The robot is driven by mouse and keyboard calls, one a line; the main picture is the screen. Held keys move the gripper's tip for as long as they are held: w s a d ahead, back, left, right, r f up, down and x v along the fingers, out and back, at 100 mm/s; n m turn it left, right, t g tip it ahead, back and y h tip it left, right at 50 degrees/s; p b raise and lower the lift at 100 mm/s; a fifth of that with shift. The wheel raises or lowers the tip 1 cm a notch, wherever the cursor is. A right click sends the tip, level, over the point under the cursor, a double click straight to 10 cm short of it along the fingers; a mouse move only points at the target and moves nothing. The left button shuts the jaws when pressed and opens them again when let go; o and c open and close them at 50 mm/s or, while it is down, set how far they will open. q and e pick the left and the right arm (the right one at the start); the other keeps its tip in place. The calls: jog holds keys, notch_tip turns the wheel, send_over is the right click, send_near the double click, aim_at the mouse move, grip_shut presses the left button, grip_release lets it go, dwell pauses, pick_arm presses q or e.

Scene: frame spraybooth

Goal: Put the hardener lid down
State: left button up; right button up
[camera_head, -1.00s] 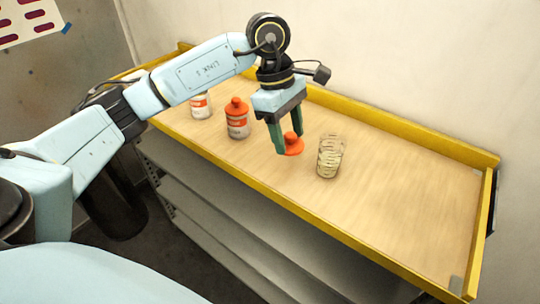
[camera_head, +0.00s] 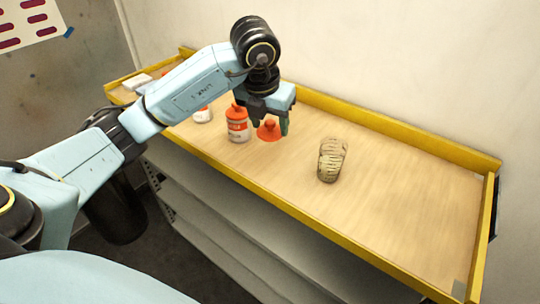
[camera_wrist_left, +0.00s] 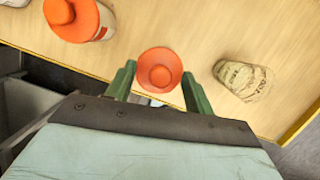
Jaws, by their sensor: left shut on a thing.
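The orange hardener lid (camera_head: 268,132) is held between the green fingers of my left gripper (camera_head: 276,122), above the wooden bench top. A white bottle with an orange lid (camera_head: 238,124) stands just left of the held lid. Another white bottle (camera_head: 203,115) stands farther left, its top hidden by my arm. My right gripper is out of view.
A clear, patterned cup (camera_head: 332,160) stands right of the lid. The bench has a raised yellow rim (camera_head: 380,118). White items (camera_head: 137,81) lie at its far left end. The bench top right of the cup is bare.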

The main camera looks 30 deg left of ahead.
aim_at(271, 159)
pick_arm(q)
notch_tip(271, 159, down, 8)
jog(key=shift+f, duration=0.2)
dwell(0.3)
jog(key=o, duration=0.9)
jog(key=shift+o, duration=0.2)
jog(key=shift+s+r, duration=0.1)
jog(key=shift+r, duration=0.25)
jog(key=v, duration=1.1)
jog(key=shift+r, duration=0.2)
